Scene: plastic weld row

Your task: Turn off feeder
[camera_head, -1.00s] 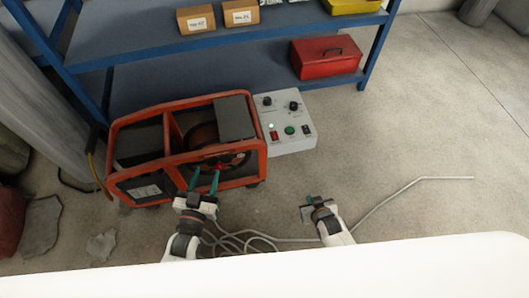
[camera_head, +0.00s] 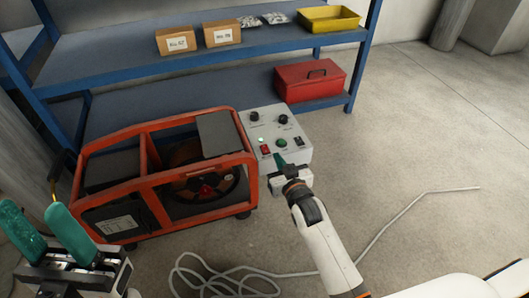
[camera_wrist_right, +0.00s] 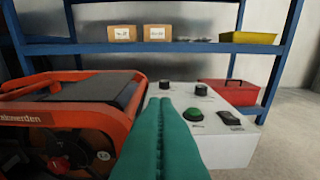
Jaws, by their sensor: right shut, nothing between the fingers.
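The feeder (camera_head: 150,166) is an orange-framed machine with a dark reel inside, standing on the floor. Its grey control box (camera_head: 296,158) stands at its right side. The box top carries a red switch (camera_head: 265,150) beside a lit green lamp (camera_head: 261,140), a green button (camera_head: 282,143), a black rocker (camera_head: 298,141) and two black knobs. My right gripper (camera_head: 279,158) is shut and empty, its green fingertips at the box's front edge near the red switch. In the right wrist view the fingers (camera_wrist_right: 160,105) hide the red switch; the green button (camera_wrist_right: 194,115) shows. My left gripper (camera_head: 43,229) is open and empty at lower left.
A blue shelf (camera_head: 180,78) stands behind, holding cardboard boxes (camera_head: 222,36), a yellow tray (camera_head: 330,26) and a red toolbox (camera_head: 308,88). A grey cable (camera_head: 400,215) lies on the floor. The floor on the right is otherwise clear.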

